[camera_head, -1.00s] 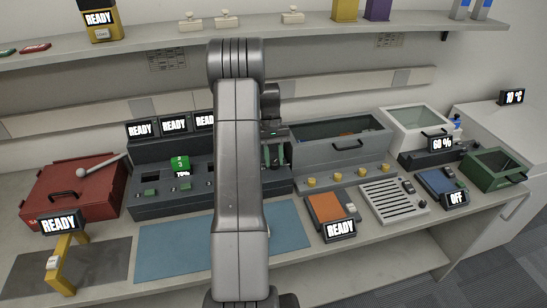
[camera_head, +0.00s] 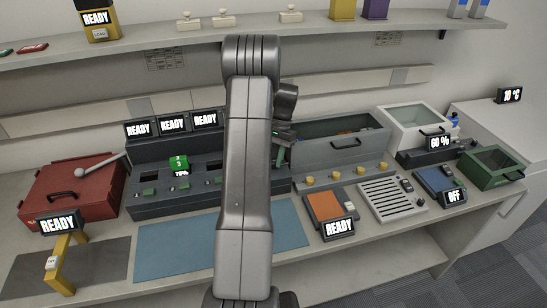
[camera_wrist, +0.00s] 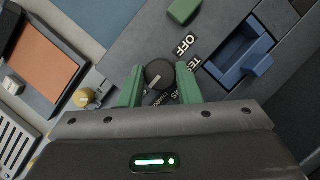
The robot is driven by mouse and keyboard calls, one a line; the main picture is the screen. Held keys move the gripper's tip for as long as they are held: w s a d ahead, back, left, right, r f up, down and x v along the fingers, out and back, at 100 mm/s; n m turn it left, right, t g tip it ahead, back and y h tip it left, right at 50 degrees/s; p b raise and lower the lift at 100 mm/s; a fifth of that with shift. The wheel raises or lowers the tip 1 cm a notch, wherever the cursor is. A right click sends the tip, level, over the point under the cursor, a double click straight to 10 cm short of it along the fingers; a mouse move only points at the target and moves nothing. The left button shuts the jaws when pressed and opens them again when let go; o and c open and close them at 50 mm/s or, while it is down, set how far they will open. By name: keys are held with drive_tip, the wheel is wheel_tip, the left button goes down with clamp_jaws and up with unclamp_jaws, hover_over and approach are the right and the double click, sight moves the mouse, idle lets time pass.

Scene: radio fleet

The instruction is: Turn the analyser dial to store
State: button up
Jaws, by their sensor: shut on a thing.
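The dial (camera_wrist: 159,72) is a dark round knob with a pale mark, on a dark grey panel in the wrist view. My gripper (camera_wrist: 159,68) is shut on it, with one green finger on each side. Labels lie around the dial: "OFF" (camera_wrist: 186,45) reads clearly, others are partly covered by the fingers. I cannot read a "store" label or tell exactly which label the mark points at. In the head view my gripper (camera_head: 280,150) is at the right end of the dark console (camera_head: 150,205), and my arm hides the dial.
In the wrist view a blue latch (camera_wrist: 258,63) and a green block (camera_wrist: 184,10) are near the dial, with a yellow knob (camera_wrist: 84,97) to the left. In the head view a grey bin (camera_head: 340,150) stands right of my gripper. A blue mat (camera_head: 180,250) lies in front.

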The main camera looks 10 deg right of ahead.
idle(0.3)
drive_tip(key=o, duration=1)
drive_tip(key=shift+c, duration=0.2)
drive_tip(key=b+v, duration=0.1)
drive_tip(key=v, duration=1.1)
drive_tip(key=shift+s, duration=0.15)
